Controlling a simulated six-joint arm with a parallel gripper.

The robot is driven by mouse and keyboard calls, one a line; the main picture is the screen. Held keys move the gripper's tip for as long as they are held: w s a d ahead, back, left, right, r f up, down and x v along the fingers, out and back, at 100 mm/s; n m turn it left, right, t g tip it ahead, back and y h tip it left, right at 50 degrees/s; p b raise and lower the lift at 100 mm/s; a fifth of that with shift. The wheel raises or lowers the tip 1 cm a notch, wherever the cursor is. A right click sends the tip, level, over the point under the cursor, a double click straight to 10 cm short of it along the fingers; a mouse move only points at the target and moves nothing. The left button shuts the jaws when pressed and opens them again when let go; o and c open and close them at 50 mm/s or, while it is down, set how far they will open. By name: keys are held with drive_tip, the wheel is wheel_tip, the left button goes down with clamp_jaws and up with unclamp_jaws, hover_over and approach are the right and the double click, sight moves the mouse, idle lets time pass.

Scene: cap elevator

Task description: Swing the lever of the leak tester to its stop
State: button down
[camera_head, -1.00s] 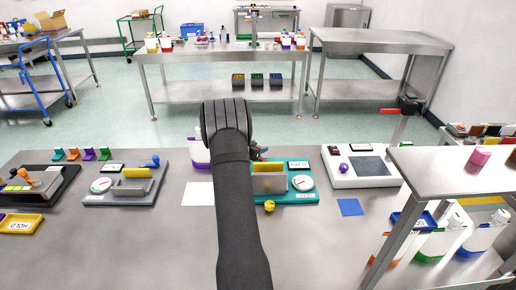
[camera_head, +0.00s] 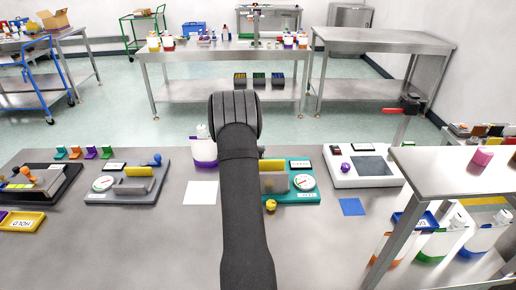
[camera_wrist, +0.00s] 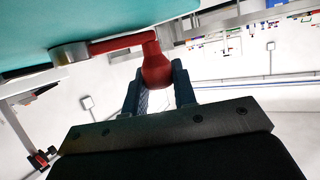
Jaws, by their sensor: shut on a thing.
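The teal leak tester (camera_head: 304,196) sits on the bench right of my arm, with a round white gauge, a yellow block and a grey block on it. My arm hides its left part. In the wrist view its teal body (camera_wrist: 100,22) fills the top left, and a red lever (camera_wrist: 118,44) runs from a metal pivot to a red knob (camera_wrist: 156,68). My gripper (camera_wrist: 158,82) is shut on the red knob, one dark finger on each side. In the head view, my arm hides the gripper and lever.
A grey tester (camera_head: 127,186) with a blue-knobbed lever stands to the left. A white device (camera_head: 362,165) stands to the right. A purple-banded bottle (camera_head: 204,150) is close behind my arm's left side. White paper (camera_head: 200,192) and a blue square (camera_head: 351,206) lie on the bench.

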drive_tip(key=shift+r, duration=0.1)
drive_tip(key=c, duration=1.2)
unclamp_jaws()
drive_tip(key=shift+o, duration=0.2)
drive_tip(key=shift+w+d+m+g+h, duration=0.3)
drive_tip(key=shift+m+g+h, duration=0.15)
drive_tip(key=shift+m+h, duration=0.3)
drive_tip(key=shift+w+d+m+g+h, duration=0.25)
drive_tip(key=shift+m+g+h, duration=0.2)
drive_tip(key=shift+m+h, duration=0.25)
drive_tip(key=v, duration=1.7)
drive_tip(key=d+r+m+g, duration=0.6)
drive_tip(key=d+r+m, duration=0.15)
drive_tip(key=r, duration=0.25)
wheel_tip(320, 180, up, 11)
drive_tip(key=s+a+m+g+y, duration=0.1)
drive_tip(key=s+a+m+y, duration=0.1)
drive_tip(key=y, duration=0.3)
drive_tip(key=shift+m, duration=0.7)
